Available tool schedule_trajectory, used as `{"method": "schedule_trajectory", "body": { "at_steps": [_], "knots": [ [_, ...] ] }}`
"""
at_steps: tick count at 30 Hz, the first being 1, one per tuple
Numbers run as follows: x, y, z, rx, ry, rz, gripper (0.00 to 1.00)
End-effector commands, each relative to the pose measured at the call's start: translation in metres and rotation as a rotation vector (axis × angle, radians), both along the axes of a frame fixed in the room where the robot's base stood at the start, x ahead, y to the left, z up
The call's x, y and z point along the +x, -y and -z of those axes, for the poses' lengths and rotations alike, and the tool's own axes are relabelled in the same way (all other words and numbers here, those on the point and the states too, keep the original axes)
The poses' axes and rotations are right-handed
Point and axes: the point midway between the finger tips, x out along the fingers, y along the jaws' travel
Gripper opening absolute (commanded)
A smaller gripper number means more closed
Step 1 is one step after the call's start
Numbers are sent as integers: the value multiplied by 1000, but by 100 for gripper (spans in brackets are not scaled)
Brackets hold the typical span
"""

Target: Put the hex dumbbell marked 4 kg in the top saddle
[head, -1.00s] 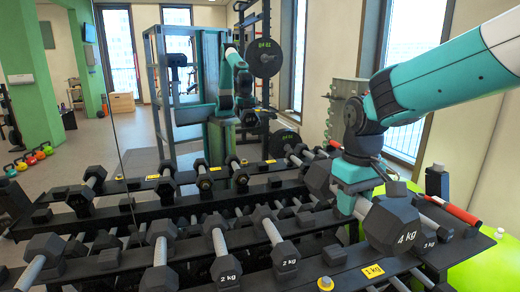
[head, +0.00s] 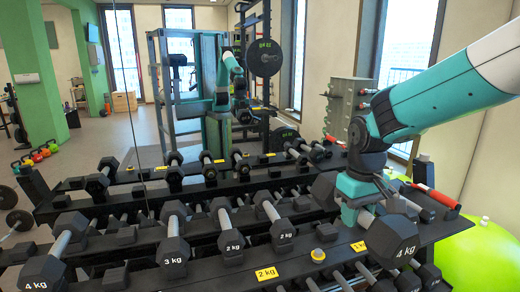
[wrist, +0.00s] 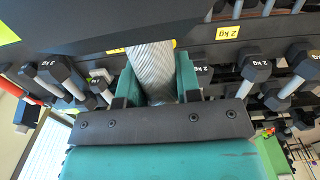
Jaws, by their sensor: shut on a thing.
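My gripper (head: 357,208) is shut on the handle of a black hex dumbbell (head: 395,240) marked 4 kg. It holds the dumbbell above the right end of the rack's top tier (head: 215,268). In the wrist view the ridged grey handle (wrist: 152,70) sits between the teal fingers of my gripper (wrist: 157,88); a dark head fills the top of that view. A vacant saddle on the top tier shows as two black blocks, a rear one (head: 127,236) and a front one (head: 115,278), between another 4 kg dumbbell (head: 45,273) and a 3 kg dumbbell (head: 173,250).
Two 2 kg dumbbells (head: 230,245) (head: 278,230) stand on the top tier. Lower tiers hold more dumbbells. A mirror stands behind. A green ball (head: 475,255) is at right.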

Motion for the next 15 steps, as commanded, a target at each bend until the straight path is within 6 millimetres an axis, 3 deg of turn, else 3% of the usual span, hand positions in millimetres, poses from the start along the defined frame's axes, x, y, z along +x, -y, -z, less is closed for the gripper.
{"method": "schedule_trajectory", "body": {
  "at_steps": [8,11,15],
  "knots": [
    [2,16,46,2,8,63,0],
    [-1,27,74,1,5,98,0],
    [-12,47,126,0,0,166,0]
  ]
}}
